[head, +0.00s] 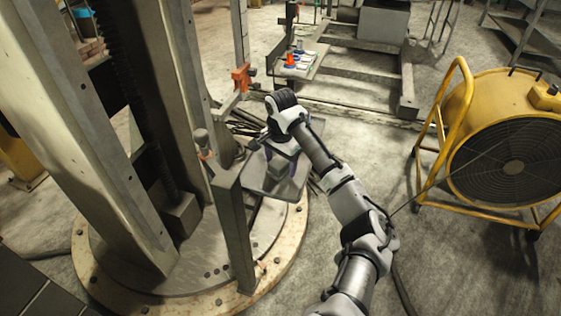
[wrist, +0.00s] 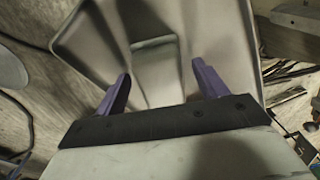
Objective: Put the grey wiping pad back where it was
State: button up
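The grey wiping pad (wrist: 158,72) appears to be the small grey block in the wrist view, on or just above a grey tray (wrist: 95,35). In the head view the tray (head: 258,180) is at the column's side, and my gripper (head: 281,160) is over it, pointing down. In the wrist view my gripper (wrist: 162,88) has its two purple fingers wide apart. The block lies ahead, between the finger lines, with a gap visible on each side. I cannot tell how far below the fingertips it is. In the head view my gripper mostly hides it.
A steel column (head: 95,140) stands left on a round bolted base (head: 110,285), with an upright post (head: 234,230) close to the tray. A yellow fan (head: 505,150) stands right. A small shelf (head: 300,65) behind holds an orange cone (head: 290,59) and other small items.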

aim_at(280, 162)
notch_tip(280, 162, up, 12)
jog(key=shift+s, duration=0.25)
dwell(0.4)
jog(key=shift+r, duration=0.1)
